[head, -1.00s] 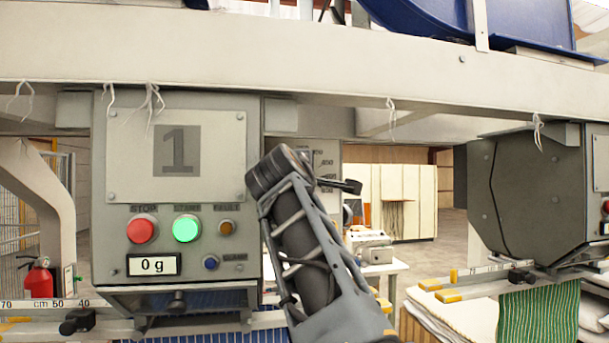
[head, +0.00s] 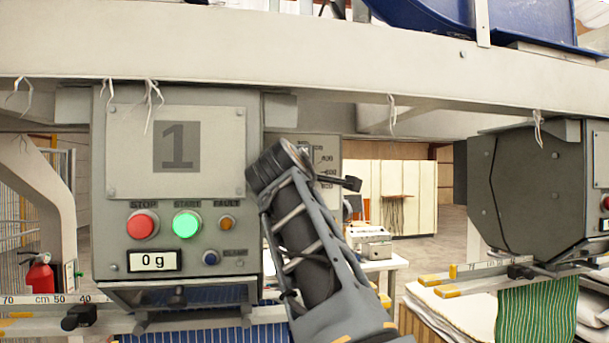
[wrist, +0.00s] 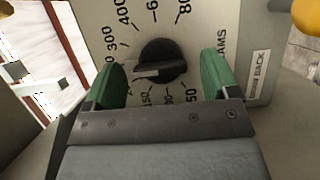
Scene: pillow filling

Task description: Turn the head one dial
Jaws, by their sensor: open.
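The head one dial is a round black knob (wrist: 160,62) with a raised bar, on a grey plate (wrist: 205,20) marked with numbers and GRAMS. In the wrist view the knob sits between the two green fingers of my gripper (wrist: 162,82), with gaps on both sides. The gripper is open. The knob's bar lies nearly level, its pale-edged end towards the left. In the head view my arm reaches to the right side of the head one box (head: 178,85), marked 1. The dial plate (head: 328,165) shows partly there, and my wrist hides the knob.
The box front has a red STOP button (head: 142,224), a lit green START button (head: 187,224) and a 0 g display (head: 153,261). A second grey head (head: 530,190) stands at right. A beam (head: 300,65) runs overhead.

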